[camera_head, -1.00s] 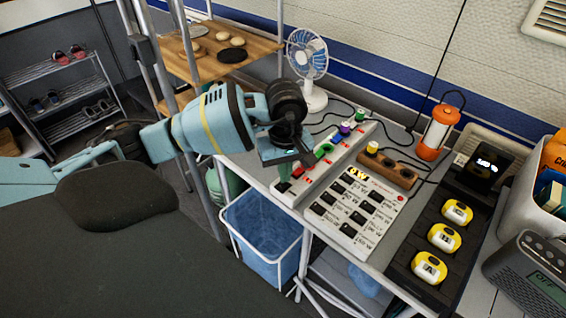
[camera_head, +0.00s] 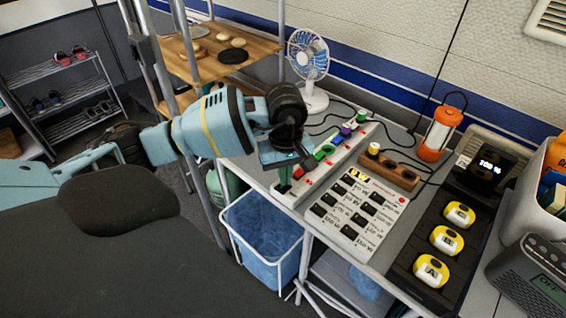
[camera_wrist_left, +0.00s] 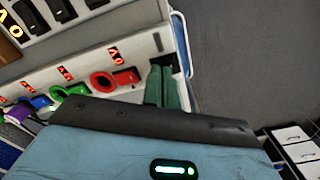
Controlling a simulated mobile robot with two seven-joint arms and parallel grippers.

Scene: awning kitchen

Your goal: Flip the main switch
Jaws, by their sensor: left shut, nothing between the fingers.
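A white power strip (camera_head: 320,168) lies along the table's near-left edge, with coloured plugs and small red lit switches along it. It also shows in the left wrist view (camera_wrist_left: 136,54). My left gripper (camera_head: 284,184) is shut and empty, pointing down at the strip's near end. In the left wrist view, its green fingers (camera_wrist_left: 166,86) lie over a dark recess at the strip's end, beside a red switch (camera_wrist_left: 126,77). The main switch is probably in this recess, mostly hidden by the fingers; I cannot tell its position or whether they touch it. My right gripper is not in view.
A white switch panel (camera_head: 349,231) lies right of the strip, with a wooden block (camera_head: 393,172) behind it. A black tray with yellow devices (camera_head: 420,222), a lantern (camera_head: 440,132) and a fan (camera_head: 308,58) stand around. A blue bin (camera_head: 265,240) sits below the edge.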

